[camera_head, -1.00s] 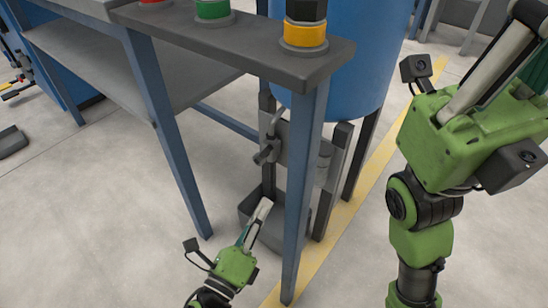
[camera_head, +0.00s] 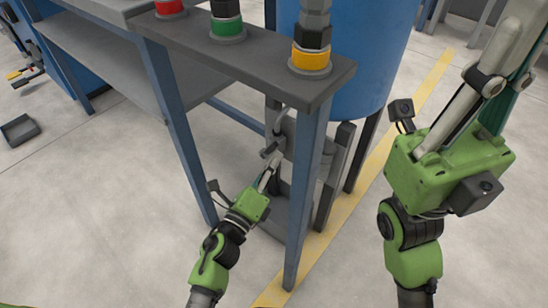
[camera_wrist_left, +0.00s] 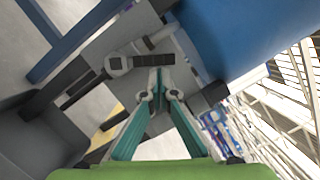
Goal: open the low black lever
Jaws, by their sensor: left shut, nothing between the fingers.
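The low black lever (camera_head: 271,149) is on the grey valve assembly under the blue tank, behind the table's front leg. In the left wrist view the dark lever handle (camera_wrist_left: 154,61) lies roughly crosswise, just beyond my fingertips. My left gripper (camera_head: 269,172) is shut and empty, just below the lever in the head view. Its fingertips meet close to the handle in the left wrist view (camera_wrist_left: 157,74); I cannot tell whether they touch it. My right gripper (camera_head: 520,45) is raised at the upper right, well away from the lever; its fingertips are not clearly shown.
The blue table leg (camera_head: 305,190) stands close to the right of my left gripper. A dark bin (camera_wrist_left: 40,145) is below the valve. The blue tank (camera_head: 355,70) rises behind. Red, green (camera_head: 227,28) and yellow (camera_head: 310,60) fittings stand on the table top.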

